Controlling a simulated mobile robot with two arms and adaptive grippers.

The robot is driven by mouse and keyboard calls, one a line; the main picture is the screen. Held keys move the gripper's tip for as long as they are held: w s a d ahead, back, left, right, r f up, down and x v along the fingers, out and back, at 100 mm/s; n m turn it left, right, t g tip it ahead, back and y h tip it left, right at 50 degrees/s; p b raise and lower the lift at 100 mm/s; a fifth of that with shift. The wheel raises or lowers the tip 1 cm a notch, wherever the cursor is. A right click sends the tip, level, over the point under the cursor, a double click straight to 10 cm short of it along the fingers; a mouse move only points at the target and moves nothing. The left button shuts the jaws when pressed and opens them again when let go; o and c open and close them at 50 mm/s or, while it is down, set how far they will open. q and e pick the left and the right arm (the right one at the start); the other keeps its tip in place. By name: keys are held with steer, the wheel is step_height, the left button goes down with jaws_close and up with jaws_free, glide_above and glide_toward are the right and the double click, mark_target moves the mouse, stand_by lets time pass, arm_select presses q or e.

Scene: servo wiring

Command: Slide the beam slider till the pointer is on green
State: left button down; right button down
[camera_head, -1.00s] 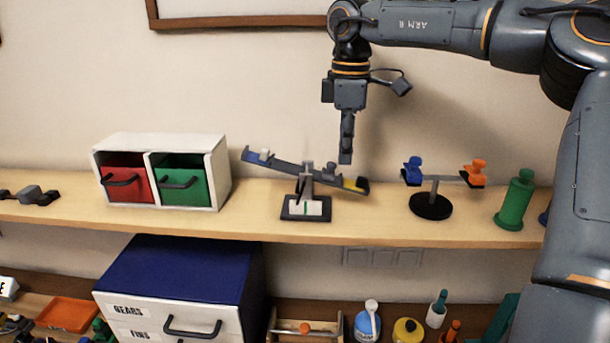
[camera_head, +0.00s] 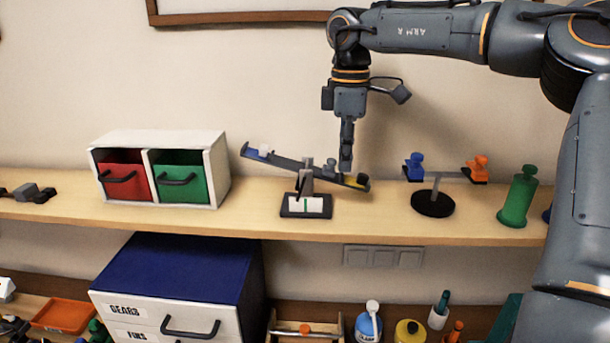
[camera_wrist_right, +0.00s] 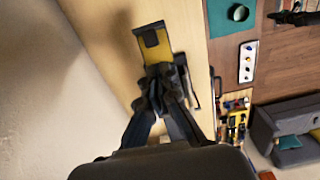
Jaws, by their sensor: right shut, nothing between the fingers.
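The dark beam (camera_head: 285,163) sits on a stand on the shelf, tilted with its blue left end up and its yellow right end (camera_head: 360,182) down. The beam slider, a small grey block (camera_head: 330,166), is right of the pivot. A pale block (camera_head: 264,153) is near the left end. The dark pointer (camera_head: 297,194) hangs left of the green mark on the white scale card (camera_head: 308,205). My right gripper (camera_head: 345,169) is shut and empty, just right of the slider; contact cannot be told. In the right wrist view its fingertips (camera_wrist_right: 163,92) overlap the beam beside its yellow end (camera_wrist_right: 155,45).
A white box (camera_head: 222,175) with red and green drawers stands left on the shelf (camera_head: 250,220). A small balance (camera_head: 432,203) with blue and orange pieces and a green cylinder (camera_head: 519,198) stand right. Shelf room between beam stand and balance is clear.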

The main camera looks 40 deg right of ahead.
steer(key=shift+s+f+b, duration=0.1)
steer(key=shift+f+b, duration=0.3)
steer(key=shift+f, duration=0.2)
steer(key=shift+a, duration=0.2)
steer(key=shift+w+a+r, duration=0.1)
steer(key=shift+w+a, duration=0.05)
steer(key=shift+w, duration=0.05)
steer(key=shift+w+a+r+p, duration=0.1)
steer(key=shift+w+a+p, duration=0.1)
steer(key=shift+w+p, duration=0.1)
steer(key=shift+s+d+r+p, duration=0.1)
steer(key=shift+d+r+p, duration=0.05)
steer(key=shift+r+p, duration=0.65)
steer(key=shift+s+d+r+p, duration=0.2)
steer(key=shift+r+p, duration=0.35)
steer(key=shift+r, duration=0.6)
steer(key=shift+s+d+r+p, duration=0.1)
steer(key=shift+d+r+p, duration=0.05)
steer(key=shift+r+p, duration=0.65)
steer(key=shift+r, duration=0.15)
